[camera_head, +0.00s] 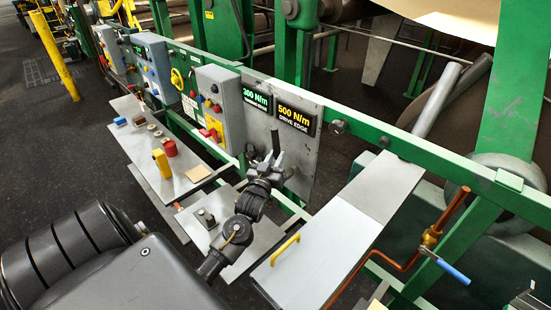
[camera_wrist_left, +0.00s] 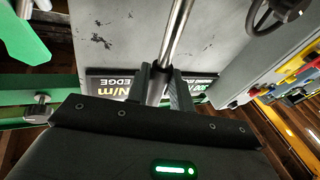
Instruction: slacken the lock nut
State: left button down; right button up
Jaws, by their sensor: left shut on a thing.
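My left gripper (camera_head: 272,165) is in front of the grey panel with the two readouts. In the left wrist view its two dark fingers (camera_wrist_left: 161,88) are shut on a shiny metal rod (camera_wrist_left: 176,35). The rod runs from between the fingers away to the top edge of that view. In the head view a short dark bar (camera_head: 275,143) stands up beside the fingers. I cannot make out the lock nut itself; the gripper hides part of the panel there. My right gripper is not in view.
The readouts show 300 N/m (camera_head: 256,98) and 500 N/m (camera_head: 295,117). A green rail (camera_head: 400,146) runs along the machine. A grey control box (camera_head: 220,108) stands left of the panel. Low shelves (camera_head: 178,184) hold small parts. A cover with a yellow handle (camera_head: 285,249) lies to the right.

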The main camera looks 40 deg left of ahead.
pick_arm(q)
jog(key=shift+s, duration=0.1)
jog(key=shift+s+a, duration=0.15)
jog(key=shift+s, duration=1.25)
